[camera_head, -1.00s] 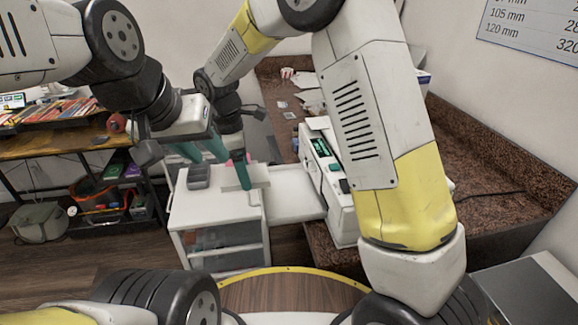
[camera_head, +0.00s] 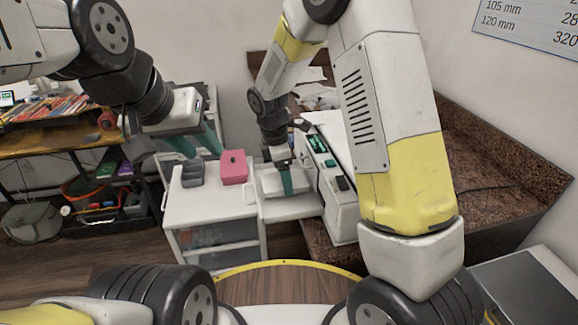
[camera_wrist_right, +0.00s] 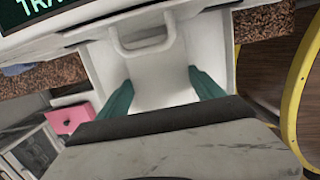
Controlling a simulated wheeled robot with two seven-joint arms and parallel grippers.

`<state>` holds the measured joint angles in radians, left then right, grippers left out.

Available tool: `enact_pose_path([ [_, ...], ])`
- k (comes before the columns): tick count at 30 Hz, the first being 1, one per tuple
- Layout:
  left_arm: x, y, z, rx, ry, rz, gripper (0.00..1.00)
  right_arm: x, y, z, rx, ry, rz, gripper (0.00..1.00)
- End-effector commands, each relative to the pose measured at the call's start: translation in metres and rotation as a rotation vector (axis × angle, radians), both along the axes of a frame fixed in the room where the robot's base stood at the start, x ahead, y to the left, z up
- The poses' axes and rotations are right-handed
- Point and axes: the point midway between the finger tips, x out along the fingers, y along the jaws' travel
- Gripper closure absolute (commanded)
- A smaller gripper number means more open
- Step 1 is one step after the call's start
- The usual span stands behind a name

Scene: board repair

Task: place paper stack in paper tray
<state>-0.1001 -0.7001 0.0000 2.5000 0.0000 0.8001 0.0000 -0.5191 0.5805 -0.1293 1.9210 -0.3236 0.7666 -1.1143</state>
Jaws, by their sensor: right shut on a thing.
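The white paper stack (camera_head: 300,181) is in my right gripper (camera_head: 286,181), whose teal fingers point down over the paper tray. In the right wrist view, the stack (camera_wrist_right: 152,80) is a pale surface between the two fingers (camera_wrist_right: 160,95). The white paper tray (camera_head: 283,207) sticks out to the left from the printer (camera_head: 335,190). The stack is over or in the tray; I cannot tell whether it touches the floor of the tray. My left gripper (camera_head: 196,141) is open and empty above the back of the white cart.
The white cart (camera_head: 205,213) stands left of the tray. On it are a pink box (camera_head: 234,168) and a grey divided holder (camera_head: 192,174). The dark granite counter (camera_head: 490,160) lies behind and right of the printer. A shelf (camera_head: 50,150) with books stands at far left.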

Motion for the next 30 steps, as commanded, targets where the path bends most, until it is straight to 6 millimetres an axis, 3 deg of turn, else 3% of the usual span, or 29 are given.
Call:
enact_pose_path([
  [4, 0.0, 0.0, 0.0, 0.0, 0.0, 0.0, 0.64, 0.002, -0.016, -0.016, -0.002, 0.003, -0.001, 0.7],
  [15, 0.0, 0.0, 0.0, 0.0, 0.0, 0.0, 0.64, 0.003, -0.017, -0.019, 0.0, 0.001, 0.0, 0.7],
  [16, 0.0, 0.0, 0.0, 0.0, 0.0, 0.0, 0.64, 0.003, -0.017, -0.019, 0.0, 0.001, 0.0, 0.19],
  [18, 0.0, 0.0, 0.0, 0.0, 0.0, 0.0, 0.64, 0.003, -0.017, -0.019, 0.0, 0.0, 0.0, 0.06],
  [19, 0.0, 0.0, 0.0, 0.0, 0.0, 0.0, 0.64, 0.003, -0.017, -0.019, 0.0, 0.0, 0.0, 0.01],
  [30, 0.0, 0.0, 0.0, 0.0, 0.0, 0.0, 0.64, 0.004, -0.017, -0.015, 0.0, -0.001, 0.0, 0.01],
])
